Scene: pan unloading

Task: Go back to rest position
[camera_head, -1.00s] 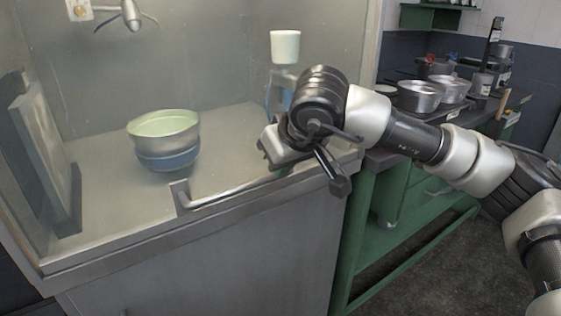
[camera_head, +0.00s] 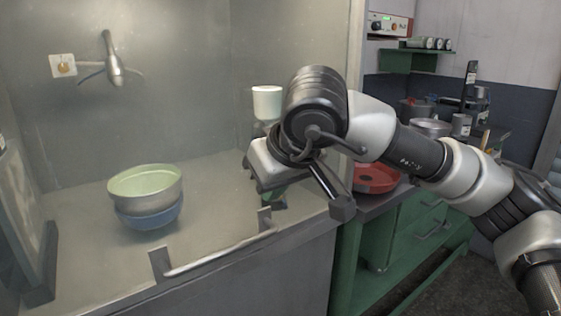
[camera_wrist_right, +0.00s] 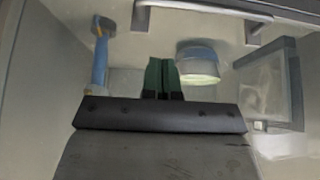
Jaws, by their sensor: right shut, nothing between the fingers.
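My right arm comes in from the right in the head view, and its gripper (camera_head: 272,196) is over the front right of the metal basin, partly hidden by my wrist. In the right wrist view the two green fingers (camera_wrist_right: 162,80) are together with nothing between them. A pale green bowl (camera_head: 146,186) sits on a blue bowl (camera_head: 150,217) on the basin floor, left of and apart from the gripper. The bowls also show in the right wrist view (camera_wrist_right: 199,66). My left gripper is not in view.
A metal bar handle (camera_head: 215,256) runs along the basin's front edge below the gripper. A white cup-shaped thing (camera_head: 267,103) is behind my wrist. A red pan (camera_head: 375,179) and a pot (camera_head: 431,127) are on the green counter at right.

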